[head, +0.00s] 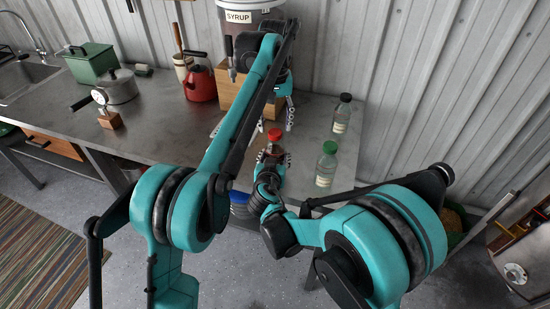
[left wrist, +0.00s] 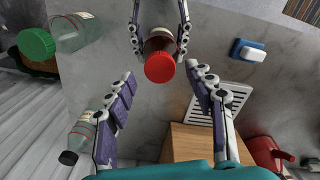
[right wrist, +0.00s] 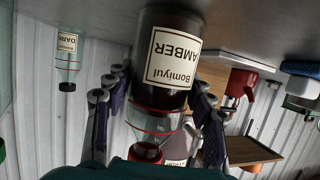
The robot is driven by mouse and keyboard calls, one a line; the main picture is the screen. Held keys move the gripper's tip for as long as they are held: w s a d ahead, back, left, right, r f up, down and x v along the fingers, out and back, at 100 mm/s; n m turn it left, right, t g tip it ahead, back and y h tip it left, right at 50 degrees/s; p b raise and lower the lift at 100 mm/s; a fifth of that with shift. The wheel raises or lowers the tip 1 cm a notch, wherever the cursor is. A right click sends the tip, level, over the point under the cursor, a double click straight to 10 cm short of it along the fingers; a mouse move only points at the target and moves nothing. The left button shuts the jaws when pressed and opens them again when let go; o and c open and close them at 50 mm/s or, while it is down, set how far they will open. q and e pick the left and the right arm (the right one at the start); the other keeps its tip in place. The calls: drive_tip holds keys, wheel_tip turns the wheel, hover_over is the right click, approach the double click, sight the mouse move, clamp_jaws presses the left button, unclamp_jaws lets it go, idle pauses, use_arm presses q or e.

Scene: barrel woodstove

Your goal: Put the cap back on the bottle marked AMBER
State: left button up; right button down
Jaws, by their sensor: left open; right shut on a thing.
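The AMBER bottle (right wrist: 166,60), brown with a white label, shows inverted in the right wrist view. My right gripper (head: 274,158) is shut around its body and holds it upright near the counter's front edge. The red cap (head: 275,134) sits at the top of this bottle. It also shows in the left wrist view (left wrist: 159,68); I cannot tell how tightly it sits. My left gripper (left wrist: 160,76) is open, with its fingers spread on either side of the cap, apart from it. In the head view my left arm hides part of this gripper.
A green-capped bottle (head: 326,165) and a black-capped bottle (head: 342,113) stand on the counter to the right. A wooden box (head: 233,92) under the SYRUP container (head: 250,18) stands behind. A red kettle (head: 200,84) and a pot (head: 118,88) are to the left.

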use_arm(q)
drive_tip(key=shift+f, duration=1.25)
drive_tip(key=c, duration=1.2)
drive_tip(key=shift+c, duration=0.2)
drive_tip(key=o, duration=1.4)
drive_tip(key=shift+r, duration=3.8)
